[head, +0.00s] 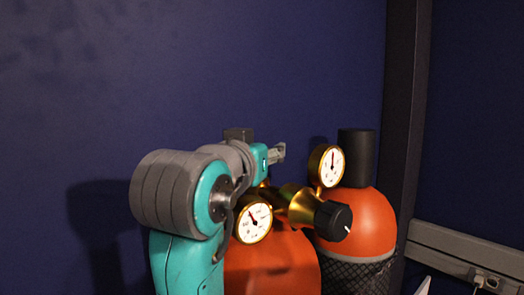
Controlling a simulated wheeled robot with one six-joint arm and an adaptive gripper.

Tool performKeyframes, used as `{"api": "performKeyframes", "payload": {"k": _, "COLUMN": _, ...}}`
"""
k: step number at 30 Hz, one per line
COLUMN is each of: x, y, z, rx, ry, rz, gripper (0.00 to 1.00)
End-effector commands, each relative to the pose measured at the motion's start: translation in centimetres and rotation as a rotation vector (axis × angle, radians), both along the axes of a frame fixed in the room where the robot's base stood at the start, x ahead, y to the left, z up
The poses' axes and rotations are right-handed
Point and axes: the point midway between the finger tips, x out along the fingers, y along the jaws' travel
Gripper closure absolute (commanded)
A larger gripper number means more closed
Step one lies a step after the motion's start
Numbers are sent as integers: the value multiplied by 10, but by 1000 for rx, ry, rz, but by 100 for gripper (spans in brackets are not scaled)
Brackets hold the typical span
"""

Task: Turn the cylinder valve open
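An orange gas cylinder (285,262) stands at the lower middle. Its brass valve body (294,198) carries a round gauge (254,223) on the left, another gauge (330,167) at upper right, and a black knob (333,221) with a white mark on the right. My gripper (277,153) is at the end of my teal and grey arm, above the brass valve body and left of the upper gauge. Its fingers look small and side-on, so their opening is unclear. My arm hides the left part of the cylinder top and valve.
A second orange cylinder (368,228) with a black cap (357,157) and black netting stands close behind on the right. A dark post (400,120) and a grey wall rail with a socket (470,262) lie farther right. The dark blue wall above is bare.

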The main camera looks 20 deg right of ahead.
Motion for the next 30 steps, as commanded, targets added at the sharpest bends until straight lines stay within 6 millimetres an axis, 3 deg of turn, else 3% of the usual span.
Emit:
{"api": "performKeyframes", "payload": {"k": 1, "x": -1, "y": 0, "z": -1, "rx": 2, "ry": 2, "rz": -2, "gripper": 83}}
{"api": "performKeyframes", "payload": {"k": 2, "x": -1, "y": 0, "z": -1, "rx": 2, "ry": 2, "rz": -2, "gripper": 45}}
{"api": "performKeyframes", "payload": {"k": 3, "x": -1, "y": 0, "z": -1, "rx": 2, "ry": 2, "rz": -2, "gripper": 35}}
{"api": "performKeyframes", "payload": {"k": 17, "x": -7, "y": 6, "z": 0, "rx": 0, "ry": 0, "rz": 1, "gripper": 34}}
{"api": "performKeyframes", "payload": {"k": 30, "x": -68, "y": 57, "z": 0, "rx": 1, "ry": 0, "rz": 3, "gripper": 34}}
